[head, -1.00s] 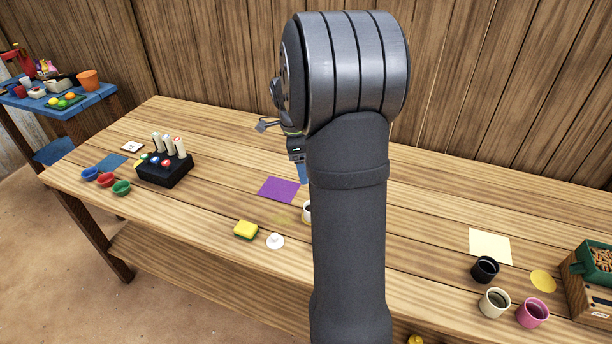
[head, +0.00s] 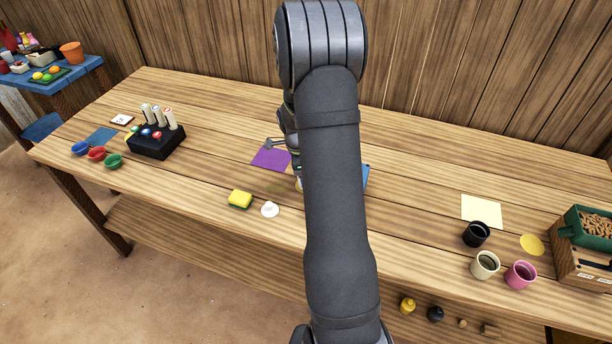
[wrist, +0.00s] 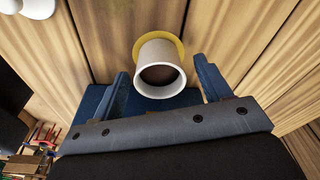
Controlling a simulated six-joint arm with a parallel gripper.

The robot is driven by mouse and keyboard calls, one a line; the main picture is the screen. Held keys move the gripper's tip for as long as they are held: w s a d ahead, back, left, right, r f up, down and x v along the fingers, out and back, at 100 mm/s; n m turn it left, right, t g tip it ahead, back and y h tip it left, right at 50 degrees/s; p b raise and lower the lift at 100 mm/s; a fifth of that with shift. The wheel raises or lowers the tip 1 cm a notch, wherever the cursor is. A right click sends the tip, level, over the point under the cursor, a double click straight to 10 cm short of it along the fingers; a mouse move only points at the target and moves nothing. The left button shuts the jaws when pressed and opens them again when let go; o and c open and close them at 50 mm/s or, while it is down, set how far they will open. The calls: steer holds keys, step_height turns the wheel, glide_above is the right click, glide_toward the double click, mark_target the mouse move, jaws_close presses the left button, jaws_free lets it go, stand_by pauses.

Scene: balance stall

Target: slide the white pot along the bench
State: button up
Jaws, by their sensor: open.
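The white pot (wrist: 144,68) shows in the wrist view, upright and open at the top, with a dark inside. It stands on a yellow disc (wrist: 177,44). My gripper (wrist: 162,82) is open, with one blue-grey finger on either side of the pot's near part. I see a gap on both sides and nothing held. In the head view my arm hides most of this pot and the fingertips. Another cream-white pot (head: 485,265) stands at the right of the bench (head: 400,225), away from my gripper.
A black pot (head: 476,234) and a pink pot (head: 521,274) stand by the cream one. A sponge (head: 240,199) and a white knobbed piece (head: 270,209) lie left of my arm. A purple sheet (head: 271,158) lies behind them. The bench between my arm and the right-hand pots is clear.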

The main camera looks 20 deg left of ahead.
steer(key=shift+f, duration=0.35)
steer(key=c, duration=1.3)
steer(key=shift+w+a, duration=1.25)
steer(key=shift+a, duration=1.15)
steer(key=shift+w+a, duration=1.25)
steer(key=shift+a, duration=1.15)
steer(key=shift+w+a, duration=1.25)
steer(key=shift+a, duration=1.15)
steer(key=o, duration=1.3)
step_height(320, 180, up, 17)
steer(key=a, duration=0.2)
steer(key=shift+s+a+r, duration=0.15)
steer(key=shift+s+a, duration=0.05)
steer(key=shift+s, duration=0.25)
